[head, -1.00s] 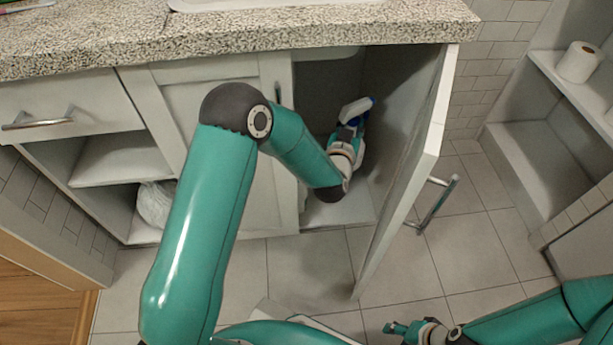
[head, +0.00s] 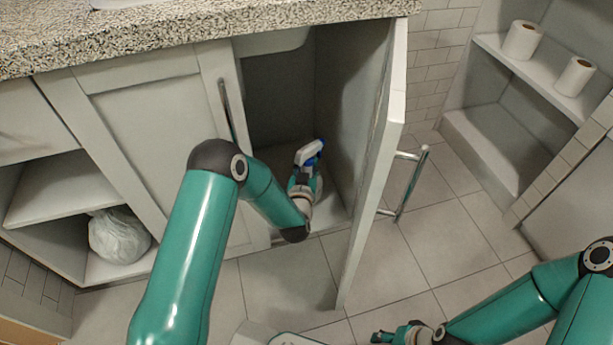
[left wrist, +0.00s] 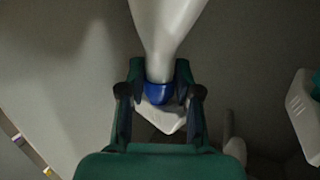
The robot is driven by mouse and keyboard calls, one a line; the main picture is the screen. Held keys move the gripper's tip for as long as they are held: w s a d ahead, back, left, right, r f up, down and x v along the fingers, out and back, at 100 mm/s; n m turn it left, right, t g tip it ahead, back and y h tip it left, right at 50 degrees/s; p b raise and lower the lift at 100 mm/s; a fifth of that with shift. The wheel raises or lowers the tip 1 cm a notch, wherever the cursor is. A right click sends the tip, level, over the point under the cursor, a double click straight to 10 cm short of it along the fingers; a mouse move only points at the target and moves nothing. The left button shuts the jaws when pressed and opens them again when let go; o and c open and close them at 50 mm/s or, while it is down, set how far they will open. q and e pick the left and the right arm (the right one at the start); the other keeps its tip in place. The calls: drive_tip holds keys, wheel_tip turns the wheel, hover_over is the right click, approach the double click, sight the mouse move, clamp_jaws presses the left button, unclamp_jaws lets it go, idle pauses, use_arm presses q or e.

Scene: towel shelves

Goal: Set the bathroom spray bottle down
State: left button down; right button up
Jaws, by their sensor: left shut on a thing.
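The spray bottle (head: 309,152), white with blue parts, is inside the open cabinet in the head view. My left gripper (head: 303,184) is shut on it, reaching in from the front. In the left wrist view the fingers (left wrist: 160,88) close on both sides of the bottle's blue collar, with the white body (left wrist: 166,35) above and a white head part below. The bottle is low, near the cabinet floor (head: 335,215); I cannot tell whether it touches it. My right gripper (head: 385,337) is at the bottom edge of the head view, outside the cabinet, too small to judge.
The open cabinet door (head: 372,170) with its bar handle stands right of my left arm. The closed door (head: 150,140) is on the left. A bagged bin (head: 120,237) sits on a low shelf. Toilet rolls (head: 522,40) stand on the right shelf.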

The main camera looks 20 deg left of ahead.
use_arm(q)
wheel_tip(320, 180, down, 4)
drive_tip(key=shift+r+b, duration=0.1)
drive_tip(key=shift+b, duration=0.7)
drive_tip(key=c, duration=0.8)
unclamp_jaws()
drive_tip(key=shift+s, duration=0.1)
